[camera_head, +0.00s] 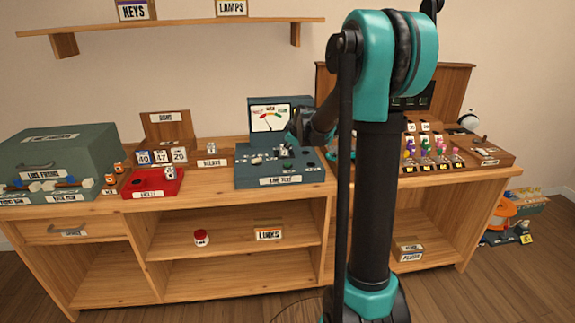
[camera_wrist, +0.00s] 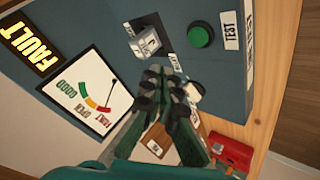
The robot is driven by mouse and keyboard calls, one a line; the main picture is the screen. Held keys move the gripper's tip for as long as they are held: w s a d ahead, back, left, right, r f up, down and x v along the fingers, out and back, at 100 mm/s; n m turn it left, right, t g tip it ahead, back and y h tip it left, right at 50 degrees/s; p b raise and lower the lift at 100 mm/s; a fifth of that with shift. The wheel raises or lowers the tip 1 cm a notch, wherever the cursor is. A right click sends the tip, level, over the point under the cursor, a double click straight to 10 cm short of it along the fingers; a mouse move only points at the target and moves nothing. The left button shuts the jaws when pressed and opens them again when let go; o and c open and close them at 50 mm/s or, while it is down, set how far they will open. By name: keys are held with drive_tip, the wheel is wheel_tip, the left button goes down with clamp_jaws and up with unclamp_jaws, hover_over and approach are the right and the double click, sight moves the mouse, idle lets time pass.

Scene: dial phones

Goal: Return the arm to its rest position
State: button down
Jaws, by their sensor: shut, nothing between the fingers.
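My gripper (camera_wrist: 165,84) is shut and empty in the wrist view, its fingers together above the blue line test box (camera_wrist: 190,88). In the head view my gripper (camera_head: 298,132) hangs over the same box (camera_head: 240,180), partly hidden by my arm. A white block (camera_wrist: 144,42) stands on the box just beyond the fingertips; I cannot tell if they touch it. The green button (camera_wrist: 200,37) is to the right. The gauge (camera_wrist: 92,97) and its FAULT sign (camera_wrist: 30,45) are at the left in the wrist view.
A red tray (camera_head: 138,190) holds a white die-like block. A large grey-green case (camera_head: 75,150) stands at the far left of the wooden bench (camera_head: 210,202). A switchboard with coloured plugs (camera_head: 440,150) is at the right, partly hidden by my arm. A shelf (camera_head: 190,24) hangs above.

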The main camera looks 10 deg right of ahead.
drive_tip(key=shift+s, duration=0.1)
drive_tip(key=s+d+f+m+g, duration=0.1)
drive_tip(key=s+f+m, duration=0.2)
drive_tip(key=s, duration=1)
drive_tip(key=s+d+f+m+g+h, duration=0.1)
drive_tip(key=s+f+m, duration=0.3)
drive_tip(key=s, duration=1)
drive_tip(key=s+d+f+m+g+h, duration=0.1)
drive_tip(key=s+f+m, duration=0.3)
drive_tip(key=s, duration=0.9)
wheel_tip(320, 180, down, 3)
drive_tip(key=shift+s+d+r+g, duration=0.15)
drive_tip(key=shift+s+d+g, duration=0.3)
drive_tip(key=shift+g, duration=0.45)
